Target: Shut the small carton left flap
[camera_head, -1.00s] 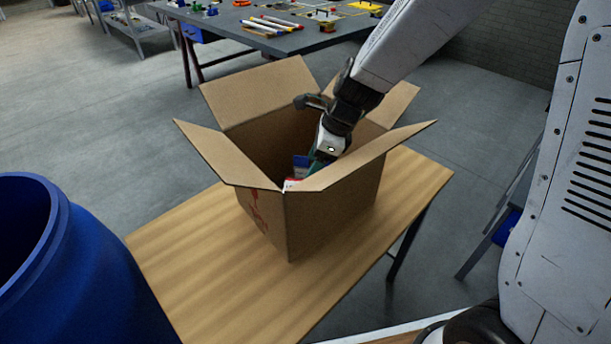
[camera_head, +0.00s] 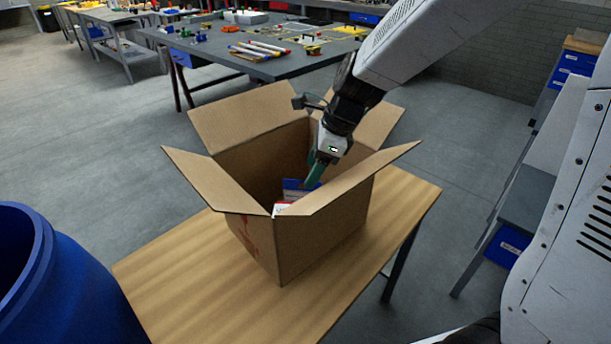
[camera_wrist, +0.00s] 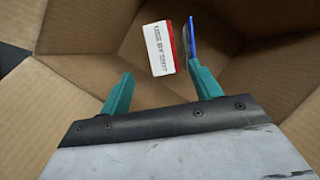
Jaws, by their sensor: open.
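The small carton (camera_head: 312,235) stands on a wooden table with its flaps spread open. Its left flap (camera_head: 213,181) sticks out to the left and slopes upward. The back flap (camera_head: 246,115), right flap (camera_head: 382,125) and front flap (camera_head: 352,181) also stand open. My gripper (camera_head: 314,175) points down into the carton mouth. In the wrist view its green fingers (camera_wrist: 160,88) are spread apart. A white-and-red box (camera_wrist: 160,47) and a blue item (camera_wrist: 191,42) lie inside the carton beyond the fingertips. Whether the fingers touch them I cannot tell.
The wooden table (camera_head: 170,270) has bare room left of the carton. A blue barrel (camera_head: 65,285) stands at the front left. A grey workbench (camera_head: 290,66) with markers and parts is behind. Open floor lies between.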

